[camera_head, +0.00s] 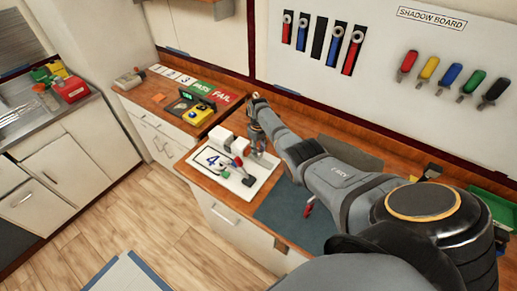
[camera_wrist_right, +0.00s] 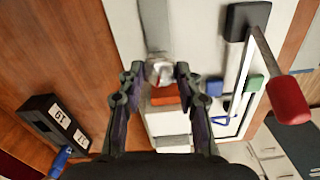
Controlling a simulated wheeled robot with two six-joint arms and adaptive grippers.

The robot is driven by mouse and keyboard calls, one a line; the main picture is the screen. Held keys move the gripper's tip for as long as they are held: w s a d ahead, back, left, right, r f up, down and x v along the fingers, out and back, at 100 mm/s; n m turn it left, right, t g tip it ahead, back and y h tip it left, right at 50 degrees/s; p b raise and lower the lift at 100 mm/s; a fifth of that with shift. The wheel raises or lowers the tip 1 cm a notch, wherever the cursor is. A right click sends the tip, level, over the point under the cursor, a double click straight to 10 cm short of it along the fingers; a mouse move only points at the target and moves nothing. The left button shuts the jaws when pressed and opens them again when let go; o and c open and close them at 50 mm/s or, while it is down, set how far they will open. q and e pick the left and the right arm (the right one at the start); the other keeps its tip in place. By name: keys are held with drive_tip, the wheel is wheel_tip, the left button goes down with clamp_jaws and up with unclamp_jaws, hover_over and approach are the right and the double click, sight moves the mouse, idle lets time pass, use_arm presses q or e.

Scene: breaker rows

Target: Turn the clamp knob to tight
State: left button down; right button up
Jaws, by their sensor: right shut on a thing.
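The clamp knob (camera_wrist_right: 161,72) looks like a small silver-grey piece in the right wrist view, between the two fingertips of my right gripper (camera_wrist_right: 158,78). The gripper is closed around it. The knob is hidden there by the gripper. Its tight or loose setting cannot be read. My left gripper is not in view.
A lever with a red handle (camera_wrist_right: 289,100) stands to the right in the wrist view. A black box with number labels (camera_wrist_right: 56,123) lies left. A yellow device (camera_head: 198,114) sits on the left counter. A dark mat (camera_head: 290,212) lies right of the board.

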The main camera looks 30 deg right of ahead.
sight(259, 151)
drive_tip(key=shift+m, duration=1.6)
drive_tip(key=o, duration=1.2)
drive_tip(key=shift+c, duration=0.2)
drive_tip(key=shift+r, duration=0.25)
wheel_tip(259, 151, up, 12)
drive_tip(key=shift+f, duration=0.25)
